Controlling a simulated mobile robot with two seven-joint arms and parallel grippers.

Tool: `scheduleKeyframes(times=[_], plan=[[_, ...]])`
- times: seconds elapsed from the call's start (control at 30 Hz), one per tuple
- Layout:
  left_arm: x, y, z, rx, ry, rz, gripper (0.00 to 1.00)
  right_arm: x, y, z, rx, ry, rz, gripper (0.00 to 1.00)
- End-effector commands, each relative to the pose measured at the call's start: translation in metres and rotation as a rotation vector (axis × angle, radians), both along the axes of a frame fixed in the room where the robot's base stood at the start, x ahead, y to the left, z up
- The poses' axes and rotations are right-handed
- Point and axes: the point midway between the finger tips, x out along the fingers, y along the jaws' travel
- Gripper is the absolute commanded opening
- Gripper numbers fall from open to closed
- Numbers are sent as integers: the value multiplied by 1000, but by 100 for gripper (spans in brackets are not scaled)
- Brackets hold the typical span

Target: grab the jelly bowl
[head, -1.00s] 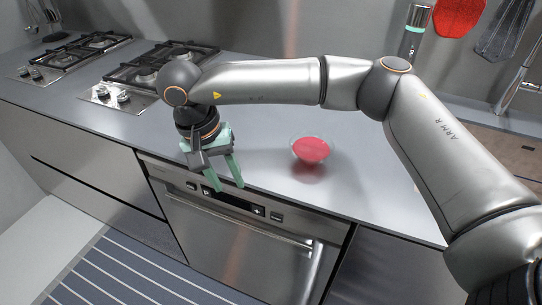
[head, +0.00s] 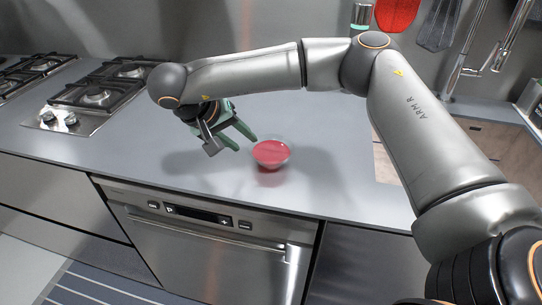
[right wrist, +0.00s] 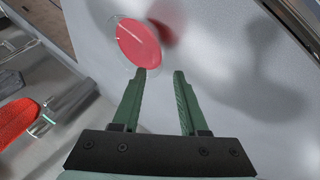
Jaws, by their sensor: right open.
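The jelly bowl (head: 271,154) is a clear glass bowl with red jelly, upright on the grey counter. It also shows in the right wrist view (right wrist: 138,44), just beyond the fingertips and a little to the left. My right gripper (head: 245,142) is open and empty, with green fingers pointing toward the bowl from its left. In the right wrist view the open fingers (right wrist: 163,72) have bare counter between them, and the left fingertip is very close to the bowl's rim; I cannot tell whether they touch. My left gripper is not in view.
The grey counter (head: 330,180) is clear around the bowl. A sink tap (head: 462,65) and hanging utensils, one red (head: 397,12), are at the back right.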

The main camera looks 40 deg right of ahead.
Motion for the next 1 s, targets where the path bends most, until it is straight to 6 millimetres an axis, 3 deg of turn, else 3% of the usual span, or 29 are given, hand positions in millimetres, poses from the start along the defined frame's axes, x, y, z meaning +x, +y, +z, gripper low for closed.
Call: scheduleKeyframes(times=[0.3, 0.53, 0.9, 1.0], plan=[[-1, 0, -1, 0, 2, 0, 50, -2, -23, -38, 0, 3, -2, 43], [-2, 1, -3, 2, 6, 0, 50, -2, -24, -40, 0, 1, 0, 43], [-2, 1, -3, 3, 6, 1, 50, -2, -24, -39, 1, 0, 0, 1], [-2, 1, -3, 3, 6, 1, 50, -2, -24, -39, 1, 0, 0, 0]])
